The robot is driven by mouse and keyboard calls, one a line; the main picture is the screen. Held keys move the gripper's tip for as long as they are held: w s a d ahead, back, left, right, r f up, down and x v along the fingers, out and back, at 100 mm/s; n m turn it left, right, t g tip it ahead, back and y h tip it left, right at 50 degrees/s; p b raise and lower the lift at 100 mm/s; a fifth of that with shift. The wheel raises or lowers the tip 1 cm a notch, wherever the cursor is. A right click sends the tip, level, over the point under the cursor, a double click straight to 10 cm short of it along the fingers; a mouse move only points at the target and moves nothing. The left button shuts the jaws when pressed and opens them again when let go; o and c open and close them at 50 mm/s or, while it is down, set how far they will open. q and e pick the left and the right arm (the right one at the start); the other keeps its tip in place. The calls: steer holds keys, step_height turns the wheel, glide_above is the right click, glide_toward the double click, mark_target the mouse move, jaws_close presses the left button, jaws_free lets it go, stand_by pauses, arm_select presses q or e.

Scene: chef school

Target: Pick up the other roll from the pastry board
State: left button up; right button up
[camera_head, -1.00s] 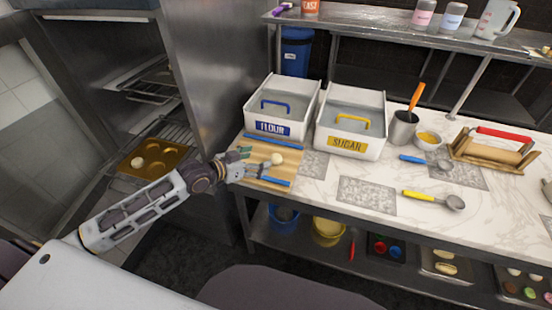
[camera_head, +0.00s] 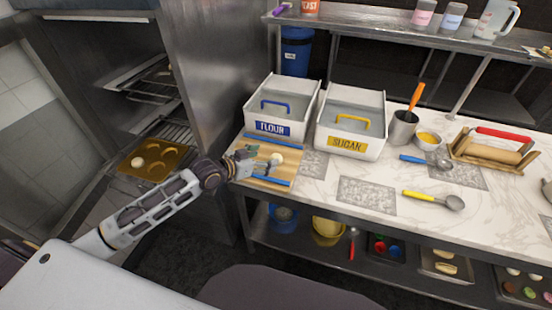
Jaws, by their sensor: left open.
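The pale round roll (camera_head: 277,159) sits on the wooden pastry board (camera_head: 285,174), which has blue strips along two edges. My left gripper (camera_head: 262,162) is open over the board, its fingers pointing right toward the roll. The fingertips are close to the roll's left side; I cannot tell whether they touch it. Another roll (camera_head: 138,162) sits in a cup of the golden muffin tin (camera_head: 160,172) on the oven rack at left. My right gripper is not in view.
A yellow-handled scoop (camera_head: 420,196) and a blue-handled scoop (camera_head: 415,159) lie on the marble counter to the right. The steel oven side is close to the left of the board.

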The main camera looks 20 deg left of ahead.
mark_target(273, 156)
arm_select(q)
steer(key=shift+w, duration=0.1)
steer(key=shift+p+x, duration=0.4)
steer(key=shift+x, duration=2.1)
steer(key=shift+d+f, duration=0.15)
steer(key=c, duration=1.1)
steer(key=shift+r+b, duration=0.3)
steer(key=shift+r, duration=4.75)
